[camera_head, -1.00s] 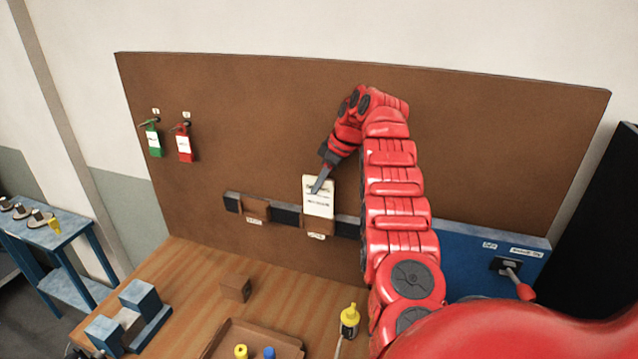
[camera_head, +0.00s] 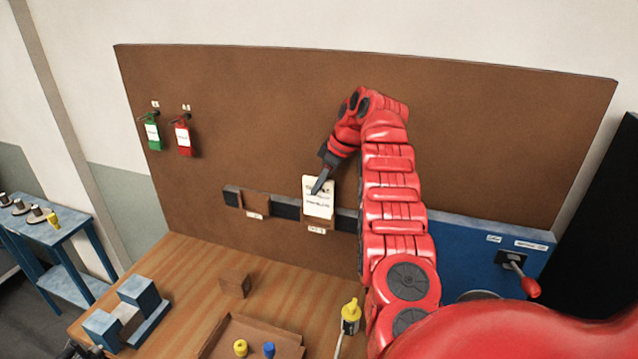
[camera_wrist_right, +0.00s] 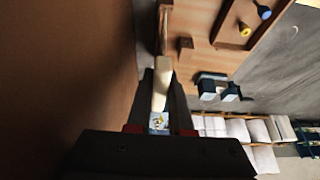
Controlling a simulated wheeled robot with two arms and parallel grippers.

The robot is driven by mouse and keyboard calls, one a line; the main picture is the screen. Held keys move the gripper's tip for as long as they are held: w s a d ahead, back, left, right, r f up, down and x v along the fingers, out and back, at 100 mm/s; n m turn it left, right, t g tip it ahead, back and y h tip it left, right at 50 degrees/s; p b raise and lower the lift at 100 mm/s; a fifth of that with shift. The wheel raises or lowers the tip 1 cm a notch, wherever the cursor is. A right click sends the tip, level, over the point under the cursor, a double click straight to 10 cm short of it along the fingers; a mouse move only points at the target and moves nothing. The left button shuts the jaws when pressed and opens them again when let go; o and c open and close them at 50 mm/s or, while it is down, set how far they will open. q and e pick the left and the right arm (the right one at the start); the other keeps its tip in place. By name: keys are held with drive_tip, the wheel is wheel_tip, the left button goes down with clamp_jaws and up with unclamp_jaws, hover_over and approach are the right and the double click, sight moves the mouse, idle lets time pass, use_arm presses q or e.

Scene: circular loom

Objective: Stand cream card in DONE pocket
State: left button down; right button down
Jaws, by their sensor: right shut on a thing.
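The cream card (camera_head: 319,205) is upright against the brown board, at the right-hand pocket (camera_head: 318,225) of the dark rail. Its lower edge meets the pocket; I cannot tell how deep it sits. The pocket's small label is too blurred to read. My right gripper (camera_head: 317,187) is shut on the card's upper part. In the right wrist view the card (camera_wrist_right: 161,88) shows edge-on between the fingers (camera_wrist_right: 160,110). A second pocket (camera_head: 256,204) on the left of the rail shows no card. My left gripper is not in view.
A green tag (camera_head: 153,136) and a red tag (camera_head: 184,140) hang on the board's left. A yellow-capped bottle (camera_head: 350,316), a brown block (camera_head: 235,283) and a tray (camera_head: 286,340) stand on the table. A red-handled lever (camera_head: 527,284) is at the right.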

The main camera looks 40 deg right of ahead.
drive_tip(key=shift+f+b, duration=0.6)
drive_tip(key=shift+f, duration=0.4)
drive_tip(key=c, duration=1.3)
unclamp_jaws()
drive_tip(key=shift+f, duration=0.1)
drive_tip(key=o, duration=0.6)
drive_tip(key=shift+c, duration=0.2)
drive_tip(key=shift+r, duration=0.25)
drive_tip(key=shift+b+v, duration=0.5)
drive_tip(key=shift+v, duration=0.3)
drive_tip(key=shift+s+d+r, duration=0.1)
drive_tip(key=shift+s+r, duration=0.15)
drive_tip(key=shift+r, duration=0.1)
drive_tip(key=p+v, duration=0.5)
drive_tip(key=v, duration=0.4)
